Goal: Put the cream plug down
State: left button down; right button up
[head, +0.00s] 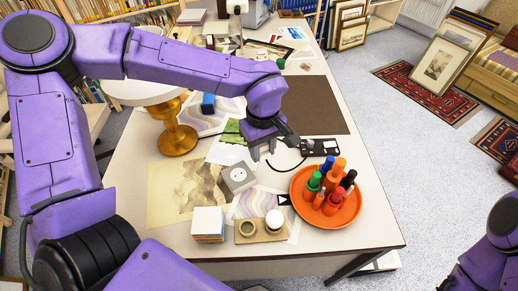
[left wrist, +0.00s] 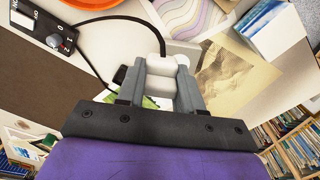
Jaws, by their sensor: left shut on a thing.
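My left gripper (head: 262,148) is low over the prints near the middle of the table, fingers pointing down. In the left wrist view it is shut on the cream plug (left wrist: 160,74), which sits between the two grey fingers (left wrist: 162,88). A black cord (left wrist: 135,20) runs from the plug to a dark control box (left wrist: 45,30) with a knob; the cord (head: 288,168) and box (head: 320,147) also show in the head view. The plug is mostly hidden by the gripper there. A grey socket block (head: 238,178) lies just nearer than the gripper. My right gripper is out of view.
An orange tray (head: 308,215) of several bottles stands to the right. A stack of cards (head: 208,225) and a wooden holder (head: 248,236) stand at the near edge. A brown mat (head: 325,105) lies bare behind; a gold pedestal (head: 177,140) stands left.

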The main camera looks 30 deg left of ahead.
pick_arm(q)
jog(key=shift+w+a+n, duration=0.2)
jog(key=shift+w+n, duration=0.05)
jog(key=shift+n, duration=0.05)
jog(key=w+a+f+p, duration=0.1)
jog(key=w+a+f, duration=0.1)
jog(key=w+f, duration=0.1)
jog(key=w+a+f+p, duration=0.1)
jog(key=w+a+f, duration=0.1)
jog(key=w, duration=0.3)
jog(key=w+a+f, duration=0.3)
jog(key=w+f, duration=0.1)
jog(key=f, duration=0.1)
jog(key=shift+w+p, duration=0.15)
jog(key=shift+p, duration=0.25)
jog(key=shift+w+a+f, duration=0.1)
jog(key=shift+w+f, duration=0.1)
jog(key=shift+f, duration=0.1)
notch_tip(320, 180, down, 2)
jog(key=shift+f, duration=0.6)
jog(key=c, duration=0.7)
grip_release()
jog(key=shift+c, duration=0.2)
jog(key=shift+r, duration=0.1)
